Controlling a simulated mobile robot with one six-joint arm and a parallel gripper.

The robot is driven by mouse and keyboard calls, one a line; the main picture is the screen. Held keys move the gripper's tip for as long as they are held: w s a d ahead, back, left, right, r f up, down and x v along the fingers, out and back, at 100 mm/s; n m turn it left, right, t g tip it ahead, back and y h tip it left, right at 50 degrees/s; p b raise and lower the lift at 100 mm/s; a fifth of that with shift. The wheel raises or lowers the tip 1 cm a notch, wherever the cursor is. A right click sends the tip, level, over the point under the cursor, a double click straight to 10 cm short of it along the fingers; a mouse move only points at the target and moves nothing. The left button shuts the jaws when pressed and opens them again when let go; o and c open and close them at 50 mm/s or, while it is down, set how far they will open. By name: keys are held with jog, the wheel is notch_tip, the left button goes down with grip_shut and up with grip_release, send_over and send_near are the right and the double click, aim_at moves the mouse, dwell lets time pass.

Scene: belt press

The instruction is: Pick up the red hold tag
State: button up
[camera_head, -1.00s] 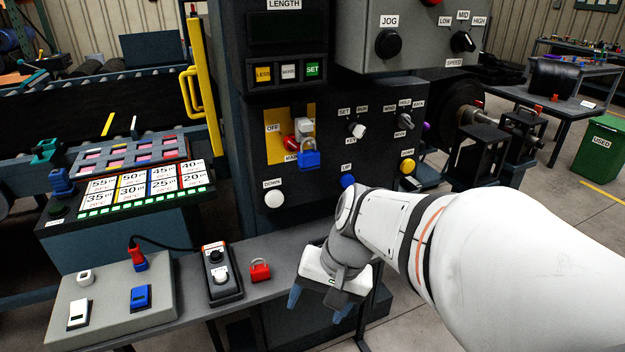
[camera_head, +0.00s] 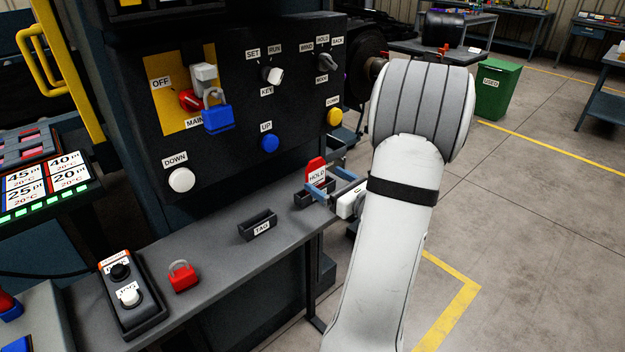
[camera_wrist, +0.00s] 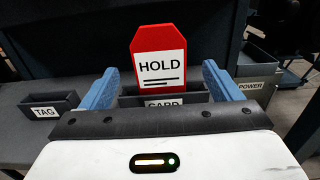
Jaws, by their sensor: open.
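The red hold tag (camera_head: 316,169) stands upright at the right end of the grey shelf, in a dark holder (camera_head: 312,197). In the wrist view the tag (camera_wrist: 159,58) is red with clipped top corners and a white HOLD label, and its lower edge is inside the holder labelled CARD (camera_wrist: 190,98). My gripper (camera_head: 334,185) is at the holder, open. Its blue fingers (camera_wrist: 160,88) stand on the left and right of the tag, with a gap on each side. I cannot tell how far the fingertips reach past the tag.
A red padlock (camera_head: 183,276) and a two-button box (camera_head: 131,293) lie further left. The dark control panel (camera_head: 225,150) rises behind the shelf. A POWER holder (camera_wrist: 256,80) is right of the tag.

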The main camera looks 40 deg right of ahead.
aim_at(317, 175)
jog(key=w, duration=0.6)
jog(key=shift+w+a+f, duration=0.1)
jog(key=shift+w+a, duration=0.25)
jog(key=c, duration=1.1)
